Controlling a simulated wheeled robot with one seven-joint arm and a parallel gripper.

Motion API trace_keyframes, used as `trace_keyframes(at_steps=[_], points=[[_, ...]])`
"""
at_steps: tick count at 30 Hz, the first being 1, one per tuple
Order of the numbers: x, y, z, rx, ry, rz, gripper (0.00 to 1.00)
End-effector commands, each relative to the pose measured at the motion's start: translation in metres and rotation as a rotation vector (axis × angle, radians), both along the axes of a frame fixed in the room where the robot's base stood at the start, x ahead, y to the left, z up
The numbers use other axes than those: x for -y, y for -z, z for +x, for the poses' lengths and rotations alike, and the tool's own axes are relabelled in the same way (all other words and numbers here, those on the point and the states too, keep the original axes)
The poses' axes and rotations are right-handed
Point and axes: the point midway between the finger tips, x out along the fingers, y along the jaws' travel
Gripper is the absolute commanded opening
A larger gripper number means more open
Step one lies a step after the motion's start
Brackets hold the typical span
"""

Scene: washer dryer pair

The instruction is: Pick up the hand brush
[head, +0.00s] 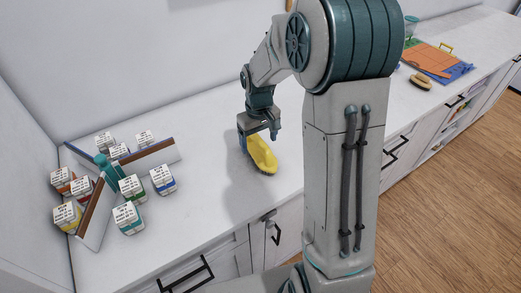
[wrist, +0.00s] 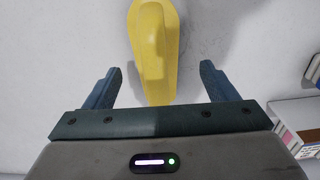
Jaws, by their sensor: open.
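The yellow hand brush (head: 261,155) lies on the white counter (head: 215,135) near its front edge in the head view. In the wrist view the brush (wrist: 153,50) runs from the top edge down to between my fingers. My gripper (head: 258,131) is over the brush's far end, pointing down. In the wrist view my gripper (wrist: 158,82) is open, with one blue finger on each side of the brush and a gap on both sides. I cannot tell how far the fingertips are above the counter.
Several small labelled boxes (head: 130,187) and brown-topped dividers (head: 150,158) stand on the counter at left. Another brush-like item (head: 421,82) and coloured boards (head: 436,62) lie on the counter at right. The counter around the yellow brush is clear.

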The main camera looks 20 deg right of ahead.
Motion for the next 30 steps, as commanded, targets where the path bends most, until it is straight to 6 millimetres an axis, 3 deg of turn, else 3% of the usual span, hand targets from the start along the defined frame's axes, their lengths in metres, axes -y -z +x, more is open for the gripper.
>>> trace_keyframes(at_steps=[7, 17, 22, 23, 30], points=[[0.004, 0.033, -0.001, -0.005, 0.0, 0.001, 0.79], [0.004, 0.04, 0.0, -0.001, 0.0, 0.0, 0.79], [0.004, 0.04, 0.0, -0.001, 0.0, 0.0, 0.32], [0.004, 0.04, 0.0, -0.001, 0.0, 0.0, 0.28], [0.004, 0.039, 0.0, 0.0, 0.0, 0.0, 0.28]])
